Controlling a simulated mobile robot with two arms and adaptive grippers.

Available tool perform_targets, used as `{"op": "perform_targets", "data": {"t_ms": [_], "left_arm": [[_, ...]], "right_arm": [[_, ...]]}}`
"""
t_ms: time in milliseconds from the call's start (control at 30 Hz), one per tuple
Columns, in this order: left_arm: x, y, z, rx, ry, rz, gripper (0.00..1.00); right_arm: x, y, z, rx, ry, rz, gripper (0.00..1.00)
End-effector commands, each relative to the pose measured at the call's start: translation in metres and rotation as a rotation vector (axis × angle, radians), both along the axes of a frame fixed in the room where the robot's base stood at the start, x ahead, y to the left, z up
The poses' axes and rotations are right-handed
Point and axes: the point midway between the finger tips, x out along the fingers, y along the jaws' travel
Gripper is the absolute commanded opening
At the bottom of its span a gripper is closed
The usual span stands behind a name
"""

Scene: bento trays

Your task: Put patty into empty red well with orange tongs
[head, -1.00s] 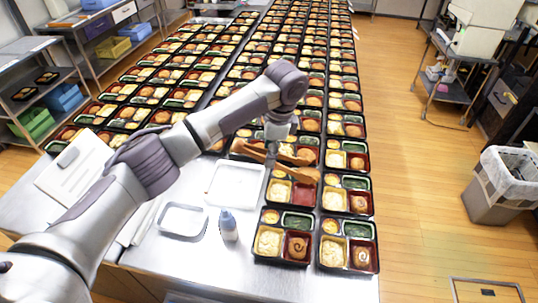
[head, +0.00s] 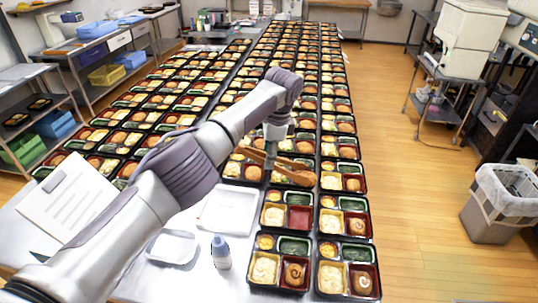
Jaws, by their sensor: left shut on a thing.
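My left gripper (head: 274,148) is shut on the orange tongs (head: 262,160), holding them over the trays. The tongs point right, with their tips over the tray row behind the empty red well. A brown shape at the tips may be a patty, but I cannot tell it apart from the tongs or from food below. The empty red well (head: 299,218) is at the right of a black bento tray (head: 282,235), nearer the camera than the tongs. Its red floor shows bare. My right gripper is not in view.
Filled bento trays cover the table behind and beside that tray. A front tray has a patty (head: 294,272) in its red well. A white tray (head: 228,210), a small white dish (head: 172,247) and a bottle (head: 221,252) stand at the left. A white board (head: 68,205) lies farther left.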

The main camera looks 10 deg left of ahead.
Motion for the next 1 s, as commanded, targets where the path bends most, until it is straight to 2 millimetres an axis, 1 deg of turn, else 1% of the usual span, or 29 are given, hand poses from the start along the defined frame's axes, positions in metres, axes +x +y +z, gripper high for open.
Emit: {"op": "perform_targets", "data": {"t_ms": [33, 100, 367, 733, 1000], "left_arm": [[-0.001, -0.001, -0.011, -0.001, 0.003, -0.001, 0.00], [-0.001, -0.001, -0.022, -0.002, 0.004, 0.000, 0.00], [-0.001, 0.000, -0.063, -0.001, 0.003, 0.000, 0.00], [-0.001, 0.001, -0.120, -0.002, 0.003, 0.000, 0.00], [0.000, 0.001, -0.160, -0.001, 0.002, 0.001, 0.00]], "right_arm": [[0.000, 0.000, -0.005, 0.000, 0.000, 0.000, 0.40], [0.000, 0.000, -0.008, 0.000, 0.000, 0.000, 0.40], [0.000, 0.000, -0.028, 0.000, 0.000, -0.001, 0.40], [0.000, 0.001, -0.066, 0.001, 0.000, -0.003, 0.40], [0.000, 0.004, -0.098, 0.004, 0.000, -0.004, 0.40]]}}
